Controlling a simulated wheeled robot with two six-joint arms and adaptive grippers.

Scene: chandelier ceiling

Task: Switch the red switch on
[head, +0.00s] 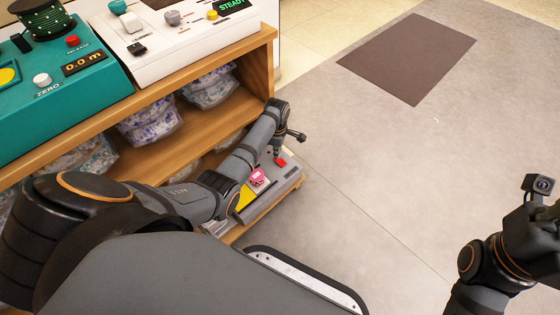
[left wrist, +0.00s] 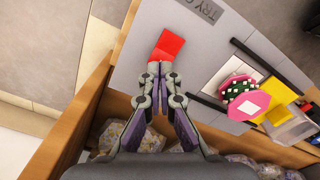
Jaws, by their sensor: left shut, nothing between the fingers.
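The red switch (left wrist: 168,45) is a bright red block on a light grey panel (left wrist: 205,45) in the left wrist view. In the head view it shows as a small red patch (head: 281,161) at the end of a low grey unit. My left gripper (left wrist: 159,72) is shut and empty, its tips close together right at the near edge of the switch. I cannot tell whether they touch it. In the head view my left gripper (head: 278,154) points down over the switch, and my arm covers part of the unit.
A pink octagonal piece (left wrist: 245,103) and a yellow part (left wrist: 283,95) sit on the same unit. Wooden shelves (head: 190,115) hold bagged items beside my left arm. Teal and white devices stand on top. The floor to the right is open, with a dark mat (head: 408,57).

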